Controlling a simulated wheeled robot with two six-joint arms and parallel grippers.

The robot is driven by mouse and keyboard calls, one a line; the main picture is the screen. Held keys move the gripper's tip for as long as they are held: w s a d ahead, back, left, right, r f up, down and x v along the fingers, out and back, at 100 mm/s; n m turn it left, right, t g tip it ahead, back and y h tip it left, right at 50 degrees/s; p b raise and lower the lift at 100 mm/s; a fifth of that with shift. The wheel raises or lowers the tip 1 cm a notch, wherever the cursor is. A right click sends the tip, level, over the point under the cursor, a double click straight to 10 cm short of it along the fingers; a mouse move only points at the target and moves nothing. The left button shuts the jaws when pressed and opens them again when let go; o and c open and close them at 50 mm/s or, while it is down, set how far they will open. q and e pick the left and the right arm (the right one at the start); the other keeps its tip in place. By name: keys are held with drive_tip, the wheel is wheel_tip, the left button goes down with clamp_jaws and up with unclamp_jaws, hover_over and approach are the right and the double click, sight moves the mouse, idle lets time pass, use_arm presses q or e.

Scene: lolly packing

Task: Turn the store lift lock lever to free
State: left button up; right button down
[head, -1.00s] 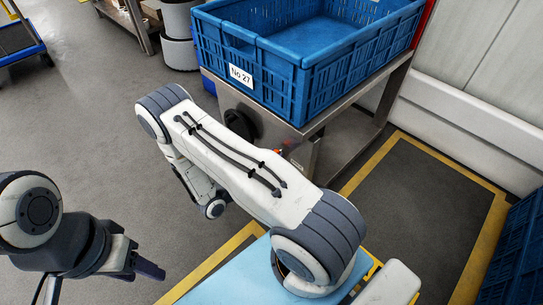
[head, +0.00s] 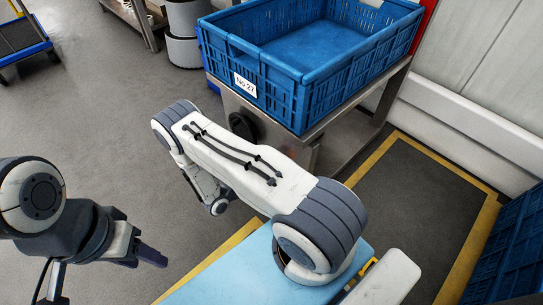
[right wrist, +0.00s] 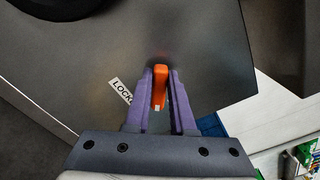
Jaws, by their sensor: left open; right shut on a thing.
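The lock lever (right wrist: 160,86) is a small orange bar on the grey metal face of the lift stand (right wrist: 215,70). In the right wrist view it runs nearly up and down the picture. A white label reading "LOCK" (right wrist: 120,90) sits to its left, tilted, partly covered by a finger. I see no "free" label. My right gripper (right wrist: 160,98) is shut on the lever, a purple finger on each side. In the head view my right arm hides this gripper and the lever. My left gripper (head: 150,257) is open and empty over the floor at the lower left.
A blue crate (head: 272,88) labelled "No 27" sits on top of the stand. A black round knob (head: 242,126) is on the stand's front. Yellow lines (head: 470,246) mark the floor at right, with blue crates (head: 520,245) beyond.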

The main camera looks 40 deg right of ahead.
drive_tip(key=shift+w+f+n+p, duration=0.15)
drive_tip(key=shift+f+n, duration=0.1)
drive_tip(key=shift+n, duration=1.55)
drive_tip(key=shift+f+n+p, duration=0.15)
drive_tip(key=shift+f+n, duration=0.1)
drive_tip(key=shift+n, duration=1.55)
drive_tip(key=c, duration=0.8)
unclamp_jaws()
drive_tip(key=shift+o, duration=0.2)
drive_tip(key=a+p, duration=0.2)
drive_tip(key=a, duration=0.8)
drive_tip(key=shift+s+a+p, duration=0.3)
drive_tip(key=shift+s+p, duration=0.05)
drive_tip(key=shift+s, duration=0.1)
